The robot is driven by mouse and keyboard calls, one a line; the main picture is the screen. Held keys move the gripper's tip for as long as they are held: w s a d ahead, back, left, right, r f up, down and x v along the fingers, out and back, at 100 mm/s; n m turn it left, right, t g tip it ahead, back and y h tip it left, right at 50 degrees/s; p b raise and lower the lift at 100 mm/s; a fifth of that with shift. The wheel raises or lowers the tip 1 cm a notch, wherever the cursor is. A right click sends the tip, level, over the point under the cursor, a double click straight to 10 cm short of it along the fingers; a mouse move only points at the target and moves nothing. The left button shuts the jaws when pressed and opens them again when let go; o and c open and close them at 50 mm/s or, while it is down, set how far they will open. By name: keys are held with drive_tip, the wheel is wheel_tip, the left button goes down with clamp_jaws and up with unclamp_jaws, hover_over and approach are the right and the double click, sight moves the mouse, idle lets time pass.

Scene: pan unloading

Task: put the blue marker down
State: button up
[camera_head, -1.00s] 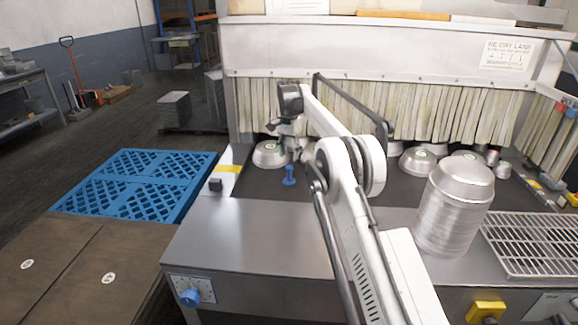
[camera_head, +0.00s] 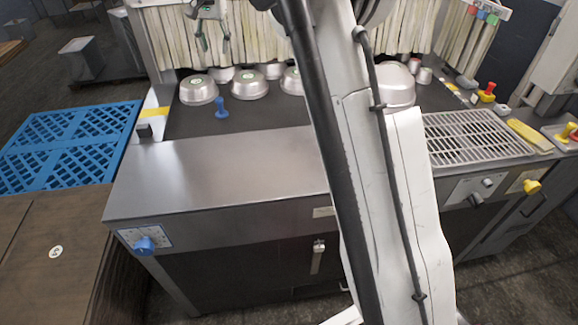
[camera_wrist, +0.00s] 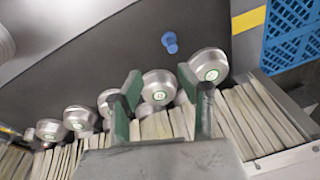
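The blue marker (camera_head: 221,108) is a small peg with a wide round base. It stands upright on the dark belt (camera_head: 262,112), in front of the left pans. It also shows in the wrist view (camera_wrist: 170,42), apart from my fingers. My gripper (camera_head: 213,40) is above and behind the marker, in front of the strip curtain. In the wrist view my two green-padded fingers (camera_wrist: 158,77) are spread with nothing held between them; a pan shows beyond the gap.
Silver pans (camera_head: 198,90) stand in a row along the curtain (camera_head: 160,45). My arm covers the middle of the belt. A wire rack (camera_head: 475,138) is at right. The steel front top (camera_head: 220,170) is clear. A blue pallet (camera_head: 65,145) lies at left.

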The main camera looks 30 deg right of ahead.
drive_tip(key=s+r+n+t, duration=0.1)
drive_tip(key=s+r+n, duration=0.15)
drive_tip(key=s, duration=0.95)
drive_tip(key=s+r+n+t, duration=0.1)
drive_tip(key=s+r, duration=0.3)
drive_tip(key=s, duration=0.7)
drive_tip(key=s+f+n+t, duration=0.1)
drive_tip(key=s+f, duration=0.5)
drive_tip(key=s, duration=0.6)
drive_tip(key=s+f+n+t, duration=0.2)
drive_tip(key=s+f, duration=0.5)
drive_tip(key=s, duration=0.6)
drive_tip(key=shift+s+a+f, duration=0.15)
drive_tip(key=shift+f, duration=0.15)
wheel_tip(320, 180, down, 4)
drive_tip(key=b, duration=0.3)
drive_tip(key=shift+r+b, duration=0.15)
drive_tip(key=shift+b, duration=0.2)
